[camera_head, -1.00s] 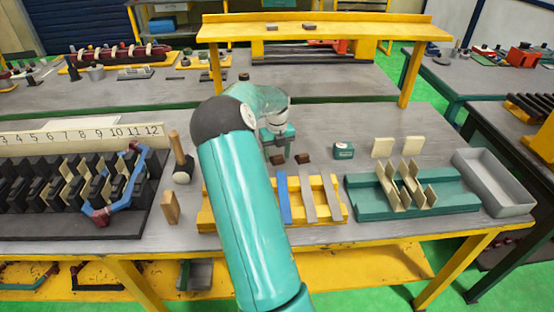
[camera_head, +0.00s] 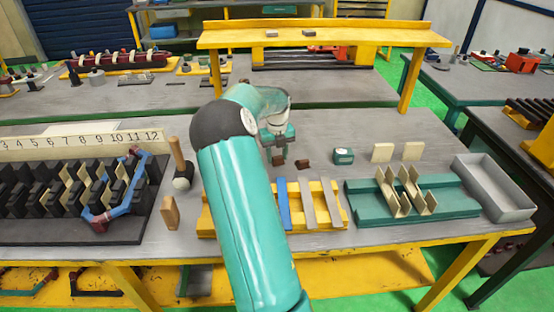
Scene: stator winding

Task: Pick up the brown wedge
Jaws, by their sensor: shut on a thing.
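One small dark brown wedge (camera_head: 278,160) is at the tip of my gripper (camera_head: 279,153), behind my teal arm. My gripper points down and is shut on this wedge; its fingers are small and partly hidden by my arm. The wedge looks level with or slightly above the grey tabletop; the gap is too small to judge. A second dark brown wedge (camera_head: 303,164) lies on the table just to the right, apart from the gripper.
A yellow rack (camera_head: 328,190) with blue and grey strips stands in front. A small green box (camera_head: 343,156), a teal fixture (camera_head: 455,205) and a grey tray (camera_head: 510,207) are to the right. A mallet (camera_head: 181,165), a wooden block (camera_head: 170,213) and the black slotted stator (camera_head: 65,195) are left.

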